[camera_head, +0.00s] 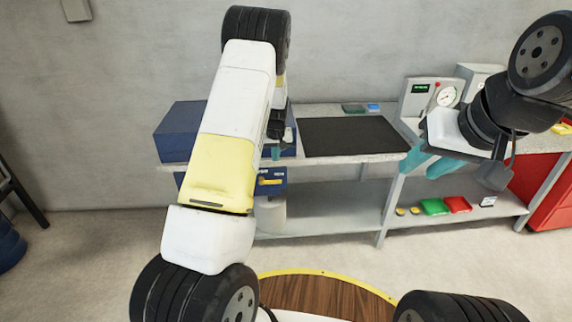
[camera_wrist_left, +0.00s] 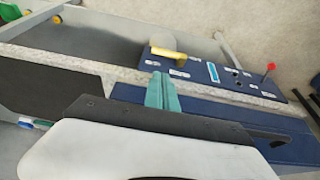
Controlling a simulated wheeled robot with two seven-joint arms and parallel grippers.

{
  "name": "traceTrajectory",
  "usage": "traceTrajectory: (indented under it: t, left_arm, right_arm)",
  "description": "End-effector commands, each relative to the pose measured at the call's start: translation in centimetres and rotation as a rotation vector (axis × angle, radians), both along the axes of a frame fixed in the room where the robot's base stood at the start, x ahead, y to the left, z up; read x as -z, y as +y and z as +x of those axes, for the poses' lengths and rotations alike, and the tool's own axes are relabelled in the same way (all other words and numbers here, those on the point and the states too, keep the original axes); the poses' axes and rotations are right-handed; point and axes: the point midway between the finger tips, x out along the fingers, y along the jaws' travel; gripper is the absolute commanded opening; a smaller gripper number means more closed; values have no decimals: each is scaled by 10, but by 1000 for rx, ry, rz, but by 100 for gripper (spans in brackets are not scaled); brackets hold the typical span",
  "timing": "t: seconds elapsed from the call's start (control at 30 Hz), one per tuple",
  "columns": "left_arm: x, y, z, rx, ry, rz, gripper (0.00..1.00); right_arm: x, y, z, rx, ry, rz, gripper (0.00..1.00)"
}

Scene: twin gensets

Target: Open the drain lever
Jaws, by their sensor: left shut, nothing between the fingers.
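A yellow lever (camera_head: 272,182) sticks out from a dark blue panel (camera_head: 279,174) below the worktop edge, partly behind my left arm. In the left wrist view the yellow lever (camera_wrist_left: 168,53) lies across the same blue panel (camera_wrist_left: 205,73), just beyond the fingertips. I cannot tell for certain that it is the drain lever. My left gripper (camera_head: 277,153) is shut and empty, its teal fingers together and apart from the lever; it also shows in the left wrist view (camera_wrist_left: 160,92). My right gripper (camera_head: 428,162) has its teal fingers spread, empty, in front of the bench.
A blue box (camera_head: 178,131) and a black mat (camera_head: 352,136) lie on the grey worktop. The panel also carries a red-tipped rod (camera_wrist_left: 271,66). A gauge unit (camera_head: 432,97) stands at the right. Green (camera_head: 434,206) and red (camera_head: 457,204) items sit on the lower shelf.

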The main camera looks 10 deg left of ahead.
Motion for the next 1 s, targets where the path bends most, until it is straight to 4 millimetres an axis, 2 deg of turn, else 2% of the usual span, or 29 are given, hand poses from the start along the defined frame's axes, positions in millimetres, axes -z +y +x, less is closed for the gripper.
traceTrajectory:
  t: [0.17, 0.33, 0.8, 1.0]
  left_arm:
    - [1, 0, 0, 0, 1, 0, 0]
    - [14, 2, 5, 0, 2, 0, 0]
    - [103, 11, 36, 0, 3, 0, 0]
    - [126, 12, 40, 0, 2, -1, 0]
  right_arm:
    - [0, 0, 0, 0, 0, 0, 36]
    - [0, 0, 0, 0, 0, 0, 36]
    - [0, 0, 0, 0, 0, 0, 36]
    - [0, 0, 0, 0, 0, 0, 36]
